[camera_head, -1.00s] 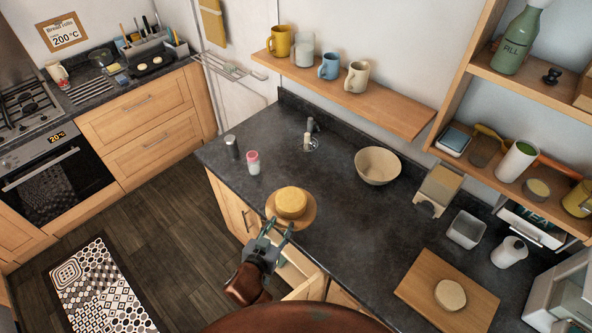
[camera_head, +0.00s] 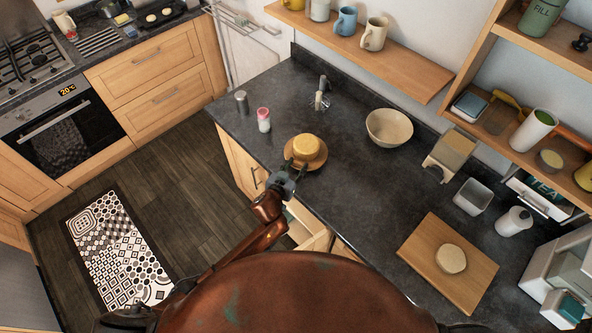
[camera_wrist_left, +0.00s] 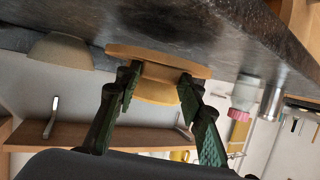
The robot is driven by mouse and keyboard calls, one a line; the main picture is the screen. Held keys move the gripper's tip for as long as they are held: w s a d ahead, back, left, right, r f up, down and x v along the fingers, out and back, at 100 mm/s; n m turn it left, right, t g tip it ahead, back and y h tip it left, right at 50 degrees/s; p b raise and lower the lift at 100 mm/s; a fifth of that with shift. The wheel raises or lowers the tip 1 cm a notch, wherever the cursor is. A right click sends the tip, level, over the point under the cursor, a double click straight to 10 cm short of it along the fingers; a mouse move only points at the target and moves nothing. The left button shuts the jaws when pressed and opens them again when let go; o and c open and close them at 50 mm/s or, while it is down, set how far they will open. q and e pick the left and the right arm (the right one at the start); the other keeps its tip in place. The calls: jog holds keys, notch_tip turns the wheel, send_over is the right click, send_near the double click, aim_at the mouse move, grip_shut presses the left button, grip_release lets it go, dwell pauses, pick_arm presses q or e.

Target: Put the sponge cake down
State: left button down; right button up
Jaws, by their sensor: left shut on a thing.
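The yellow sponge cake (camera_head: 306,145) sits on a round wooden plate (camera_head: 319,161) near the left front edge of the dark counter (camera_head: 345,185). My left gripper (camera_head: 290,171) reaches it from the front edge. In the wrist view, which is upside down, the left fingers (camera_wrist_left: 158,80) stand on either side of the cake (camera_wrist_left: 157,92), close against the wooden plate (camera_wrist_left: 200,70). The gripper is shut on the cake. I cannot tell whether the plate touches the counter. My right gripper is in neither view.
A pink-topped jar (camera_head: 263,120) and a grey shaker (camera_head: 241,101) stand behind and left of the cake. A cream bowl (camera_head: 389,128) stands at the back. A cutting board (camera_head: 425,255) lies to the right. An open drawer (camera_head: 308,228) is below the front edge.

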pick_arm(q)
jog(key=shift+f, duration=1.2)
jog(key=shift+f, duration=0.1)
jog(key=c, duration=1.3)
grip_release()
jog(key=shift+s, duration=0.1)
jog(key=shift+f, duration=0.1)
jog(key=shift+r, duration=0.25)
jog(key=v, duration=1.2)
